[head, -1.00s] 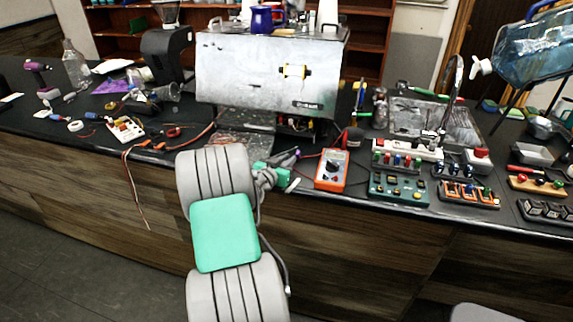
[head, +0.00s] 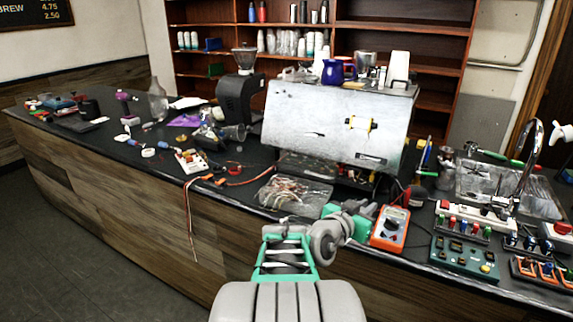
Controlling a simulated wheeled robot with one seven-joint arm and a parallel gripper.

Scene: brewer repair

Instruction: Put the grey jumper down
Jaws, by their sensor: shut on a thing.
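My gripper (head: 352,220) is at the counter's front edge, just left of the orange multimeter (head: 391,228) and in front of the brewer (head: 335,122). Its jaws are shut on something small. I take it to be the grey jumper, but it is mostly hidden by the gripper and too small to make out. My arm reaches up to it from the bottom of the view.
A clear bag of wires (head: 292,194) lies left of my gripper. A green terminal board (head: 465,257) sits to the right. A white connector block (head: 191,161) with orange leads is farther left. Small parts crowd the dark counter (head: 225,185), with small bare patches between them.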

